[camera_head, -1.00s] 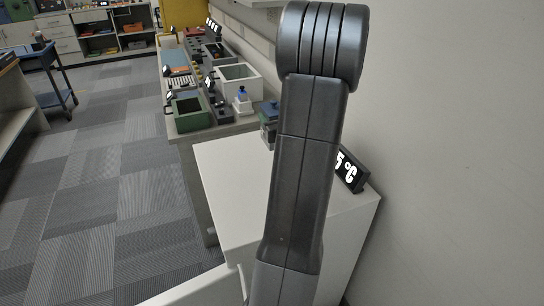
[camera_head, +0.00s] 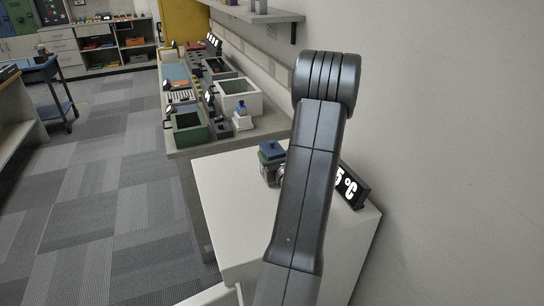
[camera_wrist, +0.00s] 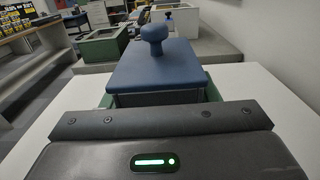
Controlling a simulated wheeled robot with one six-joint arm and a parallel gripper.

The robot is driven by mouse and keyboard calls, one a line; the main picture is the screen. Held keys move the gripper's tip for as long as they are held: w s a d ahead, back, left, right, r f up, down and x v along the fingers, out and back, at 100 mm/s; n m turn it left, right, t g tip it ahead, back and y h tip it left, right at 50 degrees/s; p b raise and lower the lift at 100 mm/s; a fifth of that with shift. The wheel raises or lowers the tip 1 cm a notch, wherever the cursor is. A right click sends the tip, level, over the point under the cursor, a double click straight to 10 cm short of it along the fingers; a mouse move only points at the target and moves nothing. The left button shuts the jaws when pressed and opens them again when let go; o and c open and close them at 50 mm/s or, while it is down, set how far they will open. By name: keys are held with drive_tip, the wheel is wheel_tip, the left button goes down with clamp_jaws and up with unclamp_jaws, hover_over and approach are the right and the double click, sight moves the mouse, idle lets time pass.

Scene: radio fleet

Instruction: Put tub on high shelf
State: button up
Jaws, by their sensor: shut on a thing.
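The tub (camera_head: 272,153) has a blue lid with a round knob and a green body. In the head view it shows just left of my arm, over the white cabinet's top. In the wrist view the blue lid (camera_wrist: 158,72) fills the middle, right in front of my gripper (camera_wrist: 160,118), with green body edges beneath it. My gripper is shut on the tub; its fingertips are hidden. Whether the tub touches the cabinet top cannot be told. The high shelf (camera_head: 262,14) is on the wall at the top of the head view, with small objects on it.
The white cabinet (camera_head: 225,195) carries a black temperature display (camera_head: 352,187) beside my arm. Beyond stands a grey bench with a green box (camera_head: 190,128), a white box (camera_head: 240,97) and a blue-topped bottle (camera_head: 242,117). The wall is close on the right; carpet is clear on the left.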

drive_tip(key=shift+f, duration=0.15)
drive_tip(key=shift+f, duration=0.1)
drive_tip(key=o, duration=1.1)
